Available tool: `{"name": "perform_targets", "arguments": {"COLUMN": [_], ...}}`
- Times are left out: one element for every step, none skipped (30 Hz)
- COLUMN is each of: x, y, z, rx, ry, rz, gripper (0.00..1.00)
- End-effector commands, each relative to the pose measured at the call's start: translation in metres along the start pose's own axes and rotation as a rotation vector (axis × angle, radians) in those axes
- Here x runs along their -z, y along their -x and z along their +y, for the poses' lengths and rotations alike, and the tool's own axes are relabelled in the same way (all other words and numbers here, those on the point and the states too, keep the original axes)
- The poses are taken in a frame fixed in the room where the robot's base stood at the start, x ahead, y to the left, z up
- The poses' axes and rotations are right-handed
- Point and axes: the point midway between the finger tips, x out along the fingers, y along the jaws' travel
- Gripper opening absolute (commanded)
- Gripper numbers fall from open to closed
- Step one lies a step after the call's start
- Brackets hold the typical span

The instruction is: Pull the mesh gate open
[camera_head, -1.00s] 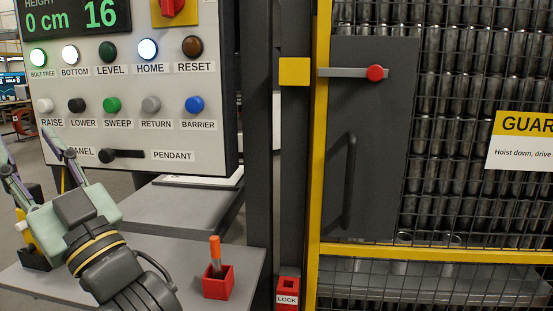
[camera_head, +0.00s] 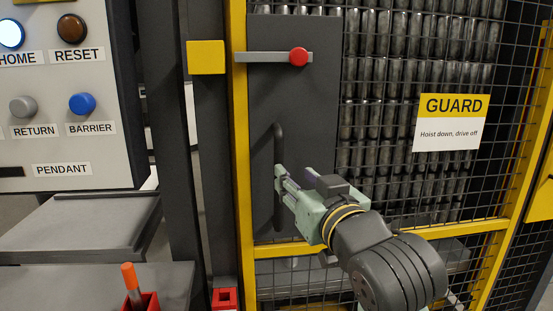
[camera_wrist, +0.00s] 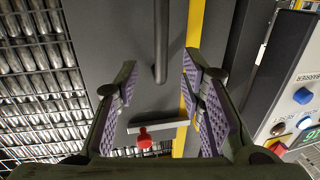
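The mesh gate (camera_head: 400,238) has a yellow frame, wire mesh and a dark plate (camera_head: 300,110); it looks shut beside the dark post. A dark vertical handle (camera_head: 279,140) stands on the plate, and it also shows in the wrist view (camera_wrist: 160,45). Above it is a grey bolt bar (camera_head: 265,57) with a red knob (camera_head: 298,57); the bar's left end stops short of the yellow block (camera_head: 205,57) on the post. My gripper (camera_head: 281,182) is at the handle's lower half.
A control panel (camera_head: 70,120) with buttons stands at the left, above a grey shelf (camera_head: 80,230). A red holder (camera_head: 140,302) with an orange-topped item is at the lower left. A GUARD sign (camera_head: 450,122) hangs on the mesh, with many cans behind it.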

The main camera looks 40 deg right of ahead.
Motion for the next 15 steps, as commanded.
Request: {"name": "perform_targets", "arguments": {"x": [0.001,0.001,0.001,0.001,0.002,0.002,0.002,0.002,0.002,0.002,0.002,0.001,0.002,0.002,0.001], "y": [-0.008,-0.013,-0.021,-0.026,-0.033,-0.041,-0.046,-0.052,-0.060,-0.065,-0.070,-0.076,-0.081,-0.084,-0.089], "z": [-0.001,-0.001,-0.002,-0.002,-0.001,-0.002,-0.002,-0.002,-0.001,-0.001,-0.002,-0.002,-0.002,-0.002,-0.002], "rx": [0.004,0.005,0.005,0.006,0.005,0.006,0.004,0.005,0.004,0.004,0.005,0.004,0.004,0.004,0.004], "ry": [-0.002,-0.003,-0.002,-0.002,-0.002,-0.002,-0.002,-0.002,-0.003,-0.002,-0.002,-0.001,-0.001,0.000,-0.001], "rz": [-0.004,-0.003,-0.004,-0.004,-0.003,-0.003,-0.003,-0.003,-0.003,-0.002,-0.002,-0.003,-0.001,-0.001,-0.001], "gripper": [0.36,0.36,0.36,0.36,0.36,0.36,0.36,0.36,0.36,0.36,0.36,0.36,0.36,0.36,0.36]}}
